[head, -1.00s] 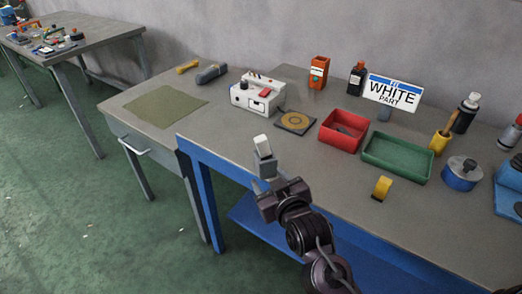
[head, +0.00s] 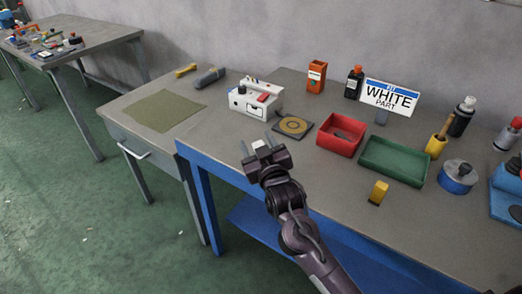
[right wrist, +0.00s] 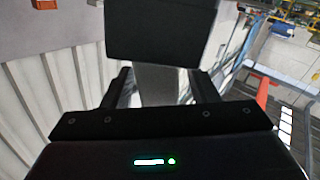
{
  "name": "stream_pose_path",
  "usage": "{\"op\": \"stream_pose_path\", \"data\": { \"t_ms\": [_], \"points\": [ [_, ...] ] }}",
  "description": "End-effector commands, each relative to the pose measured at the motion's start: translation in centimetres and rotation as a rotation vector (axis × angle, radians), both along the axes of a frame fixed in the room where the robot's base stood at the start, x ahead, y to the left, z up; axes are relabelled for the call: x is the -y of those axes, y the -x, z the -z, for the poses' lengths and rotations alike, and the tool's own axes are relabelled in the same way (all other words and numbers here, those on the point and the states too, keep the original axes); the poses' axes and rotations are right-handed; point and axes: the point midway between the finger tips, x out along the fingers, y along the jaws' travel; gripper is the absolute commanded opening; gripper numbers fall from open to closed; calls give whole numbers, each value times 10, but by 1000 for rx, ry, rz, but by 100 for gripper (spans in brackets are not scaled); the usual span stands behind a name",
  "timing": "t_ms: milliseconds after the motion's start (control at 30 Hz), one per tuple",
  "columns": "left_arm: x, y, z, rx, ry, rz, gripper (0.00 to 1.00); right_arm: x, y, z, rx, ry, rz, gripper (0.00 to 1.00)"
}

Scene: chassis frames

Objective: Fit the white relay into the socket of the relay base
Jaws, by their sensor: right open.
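My right gripper (head: 259,146) is open over the front left edge of the blue-legged bench. A small white and grey piece (head: 264,151), which looks like the white relay, shows at its jaws. In the right wrist view a light grey piece (right wrist: 160,86) shows between the fingers, with a dark block (right wrist: 153,32) beyond it. I cannot tell whether the fingers touch it. A white box (head: 256,101) with a red part and a dark opening on its front stands farther back; it may be the relay base. Its socket is not clear. My left gripper is out of view.
A round-marked dark pad (head: 293,126), a red bin (head: 340,148) and a green tray (head: 395,174) lie right of the box. A yellow block (head: 378,192) is near the front edge. An olive mat (head: 165,110) lies left.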

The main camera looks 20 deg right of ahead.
Motion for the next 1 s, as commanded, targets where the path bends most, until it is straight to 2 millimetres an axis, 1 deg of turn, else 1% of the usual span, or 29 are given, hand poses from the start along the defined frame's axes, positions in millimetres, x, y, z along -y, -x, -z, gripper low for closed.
{"op": "stream_pose_path", "data": {
  "t_ms": [200,600,867,1000],
  "points": [
    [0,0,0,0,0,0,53,0,-1,0,0,-1,0,54],
    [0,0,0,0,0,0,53,0,-1,0,0,0,0,2],
    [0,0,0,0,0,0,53,0,-1,-2,0,0,0,1],
    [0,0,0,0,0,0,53,0,-1,-12,2,-1,0,1]
  ]
}}
